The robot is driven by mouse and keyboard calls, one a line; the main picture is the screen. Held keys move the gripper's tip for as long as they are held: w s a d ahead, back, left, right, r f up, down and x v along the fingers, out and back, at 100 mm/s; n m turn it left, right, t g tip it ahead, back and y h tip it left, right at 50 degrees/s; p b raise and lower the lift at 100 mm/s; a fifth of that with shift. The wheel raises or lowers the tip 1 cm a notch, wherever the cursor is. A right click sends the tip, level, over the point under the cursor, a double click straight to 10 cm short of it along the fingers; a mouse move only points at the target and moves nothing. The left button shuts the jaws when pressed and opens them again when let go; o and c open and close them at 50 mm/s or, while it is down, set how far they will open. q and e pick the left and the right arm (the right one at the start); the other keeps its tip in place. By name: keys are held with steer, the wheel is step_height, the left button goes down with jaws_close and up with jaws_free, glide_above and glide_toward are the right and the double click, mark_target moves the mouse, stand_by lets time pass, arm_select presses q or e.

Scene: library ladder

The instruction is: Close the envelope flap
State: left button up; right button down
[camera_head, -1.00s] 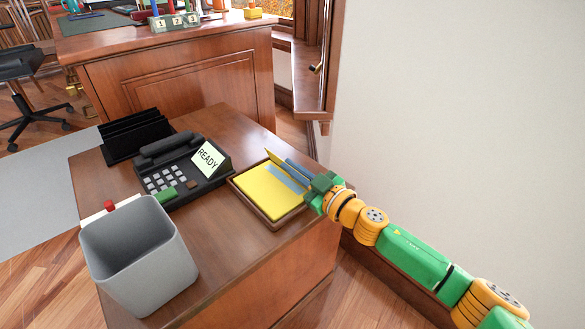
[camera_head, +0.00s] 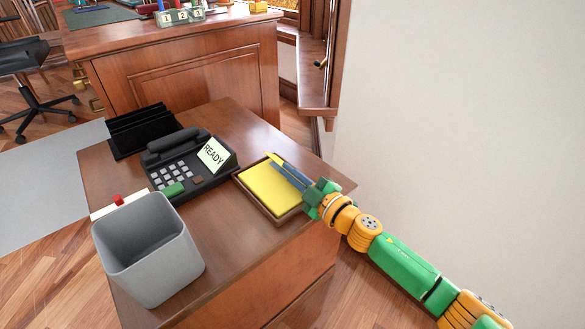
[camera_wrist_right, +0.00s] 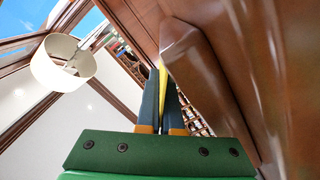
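The yellow envelope (camera_head: 270,191) lies in a shallow wooden tray (camera_head: 256,209) on the brown desk. Its flap (camera_head: 270,158) shows as a small raised yellow edge at the far side, partly hidden by my fingers. My right gripper (camera_head: 277,165) reaches in from the right, its blue-grey fingers lying over the envelope's far right part beside the flap. In the right wrist view, a narrow yellow strip (camera_wrist_right: 162,85) shows between the fingers (camera_wrist_right: 162,95). I cannot tell whether they clamp it. My left gripper is not in view.
A black phone (camera_head: 190,160) with a READY card (camera_head: 213,154) stands just left of the tray. A black file rack (camera_head: 140,131) is behind it, and a grey bin (camera_head: 150,250) stands at the front left. A white wall (camera_head: 450,130) rises on the right.

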steer(key=c, duration=1.1)
jaws_free()
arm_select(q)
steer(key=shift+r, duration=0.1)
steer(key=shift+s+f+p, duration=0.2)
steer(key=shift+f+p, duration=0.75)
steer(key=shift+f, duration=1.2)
arm_select(e)
steer(key=shift+v, duration=3.6)
